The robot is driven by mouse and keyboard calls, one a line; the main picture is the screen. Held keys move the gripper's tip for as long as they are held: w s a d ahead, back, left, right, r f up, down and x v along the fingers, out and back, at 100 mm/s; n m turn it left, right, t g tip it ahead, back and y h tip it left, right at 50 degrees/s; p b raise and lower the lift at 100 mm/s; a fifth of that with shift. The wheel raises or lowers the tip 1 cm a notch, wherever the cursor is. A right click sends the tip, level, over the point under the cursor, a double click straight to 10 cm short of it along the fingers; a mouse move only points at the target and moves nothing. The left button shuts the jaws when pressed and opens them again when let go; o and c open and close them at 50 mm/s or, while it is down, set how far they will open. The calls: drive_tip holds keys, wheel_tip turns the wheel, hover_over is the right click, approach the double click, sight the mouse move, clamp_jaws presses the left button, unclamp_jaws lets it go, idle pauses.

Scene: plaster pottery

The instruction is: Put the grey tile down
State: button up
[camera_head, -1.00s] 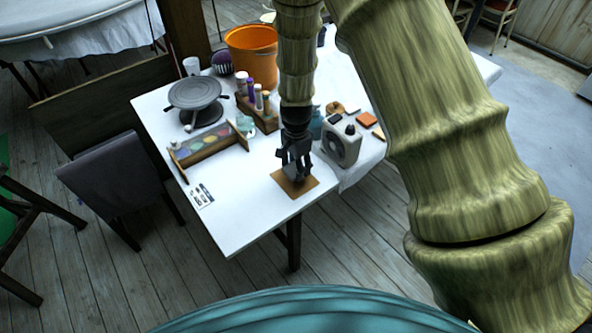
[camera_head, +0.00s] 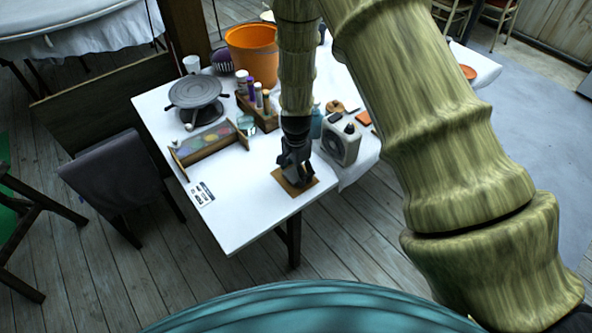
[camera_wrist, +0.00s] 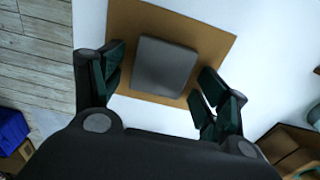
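The grey tile (camera_wrist: 165,66) lies on a square brown board (camera_wrist: 215,42) in the wrist view, a little askew to the board's edges. My gripper (camera_wrist: 163,76) is open, with one finger on each side of the tile and a gap between each finger and the tile. In the head view my gripper (camera_head: 297,178) points down over the brown board (camera_head: 281,176) near the front edge of the white table (camera_head: 240,215). The tile is hidden or too small to make out there.
A pale boxy device (camera_head: 341,143) stands close to the right of my gripper. A wooden rack (camera_head: 208,146) with coloured pieces, a bottle holder (camera_head: 257,112), a dark turntable (camera_head: 195,92) and an orange bucket (camera_head: 251,48) are further back. The table's front left is mostly clear.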

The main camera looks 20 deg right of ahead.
sight(296, 173)
drive_tip(key=shift+r, duration=0.1)
wheel_tip(296, 173, up, 12)
drive_tip(key=b, duration=0.2)
drive_tip(key=shift+b, duration=0.4)
idle(0.4)
